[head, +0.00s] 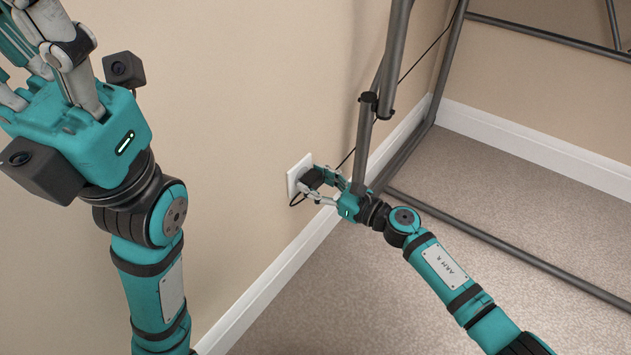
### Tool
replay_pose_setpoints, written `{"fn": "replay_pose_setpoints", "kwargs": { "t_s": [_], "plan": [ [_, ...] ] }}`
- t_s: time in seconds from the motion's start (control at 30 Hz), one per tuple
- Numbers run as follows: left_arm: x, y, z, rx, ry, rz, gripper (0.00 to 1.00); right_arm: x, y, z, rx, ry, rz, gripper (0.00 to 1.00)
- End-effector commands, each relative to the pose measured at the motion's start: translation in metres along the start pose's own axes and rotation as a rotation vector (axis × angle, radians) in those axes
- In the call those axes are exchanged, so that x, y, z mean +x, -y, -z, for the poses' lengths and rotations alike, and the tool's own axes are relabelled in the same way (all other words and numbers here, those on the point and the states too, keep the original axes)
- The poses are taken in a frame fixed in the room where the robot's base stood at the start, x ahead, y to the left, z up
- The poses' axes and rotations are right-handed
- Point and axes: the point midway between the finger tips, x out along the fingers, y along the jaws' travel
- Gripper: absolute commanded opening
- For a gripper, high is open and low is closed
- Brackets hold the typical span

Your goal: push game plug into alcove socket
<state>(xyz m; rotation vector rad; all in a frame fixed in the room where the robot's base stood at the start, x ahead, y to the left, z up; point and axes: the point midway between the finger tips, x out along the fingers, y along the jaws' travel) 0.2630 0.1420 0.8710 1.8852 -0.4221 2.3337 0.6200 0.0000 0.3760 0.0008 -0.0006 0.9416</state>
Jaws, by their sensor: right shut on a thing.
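The alcove socket is a white wall plate (292,180) low on the beige wall, above the white skirting board. The game plug (313,178) is a small black block with a black cable. My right gripper (323,184) is shut on the plug and holds it right in front of the plate. The plug covers part of the plate, and I cannot tell whether its pins are in the socket. My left gripper (38,48) is raised at the top left, close to the camera and away from the socket. Its fingertips are partly cut off by the frame.
A grey metal tube frame (368,145) stands close beside my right gripper, with a post just behind it and a low rail (500,246) near the floor. A thin black cable (424,54) runs along it. The carpet (300,310) in front is clear.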

Motion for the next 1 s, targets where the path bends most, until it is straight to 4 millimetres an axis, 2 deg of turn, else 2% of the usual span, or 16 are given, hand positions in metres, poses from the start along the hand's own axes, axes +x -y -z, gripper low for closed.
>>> {"fn": "replay_pose_setpoints", "kwargs": {
  "t_s": [0.47, 1.0],
  "plan": [
    [0.003, -0.001, 0.002, 0.002, -0.011, -0.007, 0.4, 0.001, 0.0, 0.0, 0.0, 0.001, 0.0, 0.18],
    [0.001, -0.002, 0.003, 0.002, -0.01, -0.008, 0.4, 0.011, 0.0, 0.0, 0.0, 0.002, -0.001, 0.18]
  ]
}}
